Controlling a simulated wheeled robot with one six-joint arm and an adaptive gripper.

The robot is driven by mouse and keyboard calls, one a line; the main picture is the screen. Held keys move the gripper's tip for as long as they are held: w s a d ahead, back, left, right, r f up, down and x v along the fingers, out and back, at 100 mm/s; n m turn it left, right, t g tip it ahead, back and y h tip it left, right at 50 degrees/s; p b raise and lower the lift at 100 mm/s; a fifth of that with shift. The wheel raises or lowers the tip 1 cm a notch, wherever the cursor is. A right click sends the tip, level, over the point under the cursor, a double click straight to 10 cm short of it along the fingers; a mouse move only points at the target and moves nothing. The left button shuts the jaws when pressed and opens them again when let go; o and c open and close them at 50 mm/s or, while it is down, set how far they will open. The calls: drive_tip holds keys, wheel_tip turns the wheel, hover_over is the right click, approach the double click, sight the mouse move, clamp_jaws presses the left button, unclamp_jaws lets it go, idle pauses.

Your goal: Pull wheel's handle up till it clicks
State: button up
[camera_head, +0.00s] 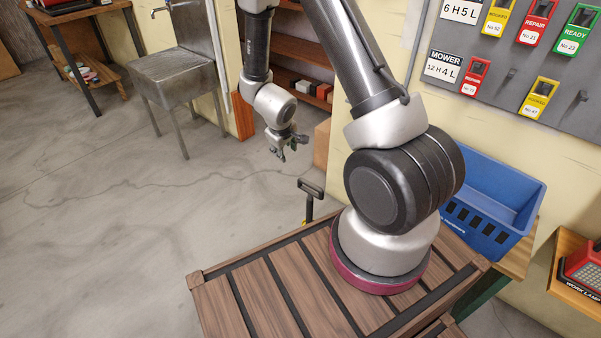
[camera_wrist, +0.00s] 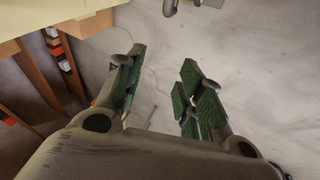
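A black crossbar handle (camera_head: 311,188) on a short yellow-and-black shaft stands upright just beyond the far edge of the wooden deck in the head view. Its lower part and any wheel are hidden behind the deck. My gripper (camera_head: 289,152) hangs above and slightly left of the handle, apart from it. In the wrist view my gripper (camera_wrist: 160,92) is open, with green-padded fingers apart and only bare floor between them. A small part of a grey and yellow object (camera_wrist: 172,7) is cut off at the top edge; I cannot tell whether it is the handle.
A metal sink (camera_head: 178,78) stands at the back left, beside a wooden shelf unit (camera_head: 305,50). A blue crate (camera_head: 505,190) and a tag board (camera_head: 550,60) are at the right. The concrete floor (camera_head: 110,220) at left is clear.

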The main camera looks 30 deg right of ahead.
sight(310, 184)
drive_tip(key=shift+s+d+f+n+g+h, duration=0.15)
drive_tip(key=shift+s+d+f+g+h, duration=0.3)
drive_tip(key=shift+d+f, duration=1.8)
drive_tip(key=shift+s+d+f+n+g+h, duration=0.15)
drive_tip(key=shift+s+d+f+h, duration=0.4)
drive_tip(key=shift+f, duration=3.35)
drive_tip(key=shift+s+d+f+n+g+h, duration=0.1)
drive_tip(key=shift+s+d+f+g+h, duration=0.35)
drive_tip(key=shift+d+f, duration=1.8)
drive_tip(key=shift+a+f, duration=0.8)
drive_tip(key=shift+a, duration=0.05)
clamp_jaws()
